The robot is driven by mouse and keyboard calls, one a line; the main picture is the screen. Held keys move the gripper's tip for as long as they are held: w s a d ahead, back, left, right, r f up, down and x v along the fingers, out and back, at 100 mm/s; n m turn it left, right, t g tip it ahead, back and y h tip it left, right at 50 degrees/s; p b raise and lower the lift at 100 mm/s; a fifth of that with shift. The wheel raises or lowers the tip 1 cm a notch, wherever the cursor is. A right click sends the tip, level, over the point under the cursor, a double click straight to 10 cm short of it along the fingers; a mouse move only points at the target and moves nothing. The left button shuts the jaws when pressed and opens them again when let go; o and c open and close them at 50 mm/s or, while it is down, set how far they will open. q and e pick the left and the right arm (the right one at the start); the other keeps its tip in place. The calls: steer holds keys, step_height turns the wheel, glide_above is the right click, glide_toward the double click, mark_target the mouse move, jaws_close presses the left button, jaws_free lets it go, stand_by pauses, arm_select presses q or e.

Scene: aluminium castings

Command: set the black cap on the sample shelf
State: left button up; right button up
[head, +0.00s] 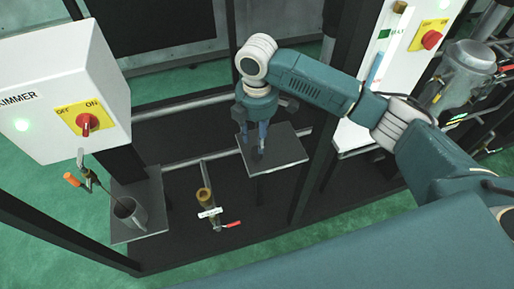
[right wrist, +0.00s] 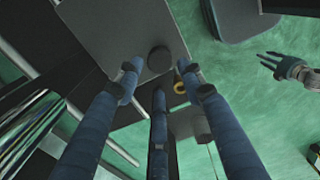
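The black cap (right wrist: 159,60) is a dark round disc lying on a flat grey shelf plate (right wrist: 98,28) in the right wrist view. In the head view this plate (head: 285,153) is at the centre, with my right gripper (head: 262,143) pointing down over it; the cap is hard to make out there. My right gripper (right wrist: 160,80) has its fingers spread, with the cap beyond the tips and apparently free of them. My left gripper (right wrist: 272,62) shows at the right edge of the right wrist view, fingers apart and empty. No label marks which plate is the sample shelf.
A second grey plate (head: 127,236) at the left carries a grey cup (head: 130,212). A brass valve with a red handle (head: 232,224) stands between the plates. A white switch box (head: 62,90) is at the left. Dark posts flank the central plate.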

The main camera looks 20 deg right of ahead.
step_height(320, 180, up, 7)
steer(key=b, duration=0.1)
steer(key=shift+f+b, duration=0.2)
steer(key=shift+b, duration=0.1)
steer(key=shift+f, duration=0.1)
